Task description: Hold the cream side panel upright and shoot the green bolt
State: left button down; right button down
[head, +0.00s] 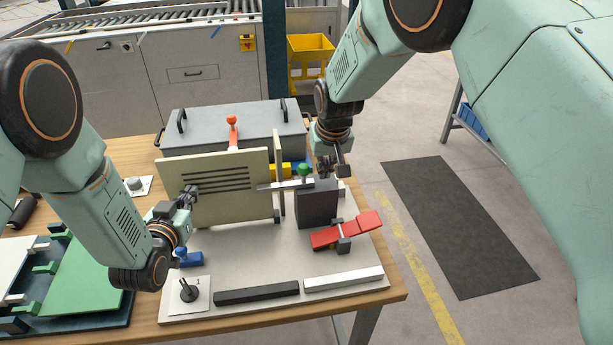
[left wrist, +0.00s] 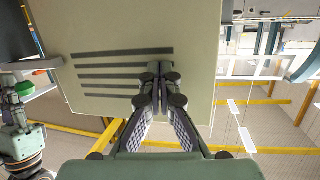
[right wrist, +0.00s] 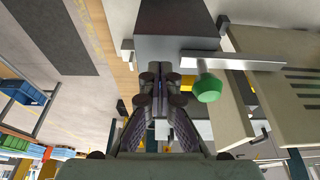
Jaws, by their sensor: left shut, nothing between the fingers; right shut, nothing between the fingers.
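The cream side panel (head: 225,212) with dark slots stands upright on the board; it fills the top of the left wrist view (left wrist: 120,25). My left gripper (head: 190,192) is shut and empty, its tips at the panel's slotted face (left wrist: 160,75); I cannot tell whether they touch. The green bolt knob (head: 304,170) sits on a silver bar (head: 285,185) between a dark grey block (head: 317,206) and the panel. The bar's left end overlaps the panel's right edge in the head view. My right gripper (head: 336,168) is shut and empty, beside the knob (right wrist: 208,88) and apart from it.
A narrow cream plate (head: 279,155) stands edge-on behind the panel. A grey box (head: 255,120) with black handles is at the back. A red lever (head: 346,230), black bar (head: 256,293) and white bar (head: 343,279) lie at front. A green panel (head: 88,262) lies at left.

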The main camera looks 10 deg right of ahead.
jog(key=shift+d, duration=0.2)
notch_tip(320, 180, up, 8)
dwell(0.9)
pick_arm(q)
jog(key=shift+s, duration=0.1)
jog(key=s, duration=0.9)
dwell(1.2)
jog(key=shift+w, duration=0.1)
dwell(0.3)
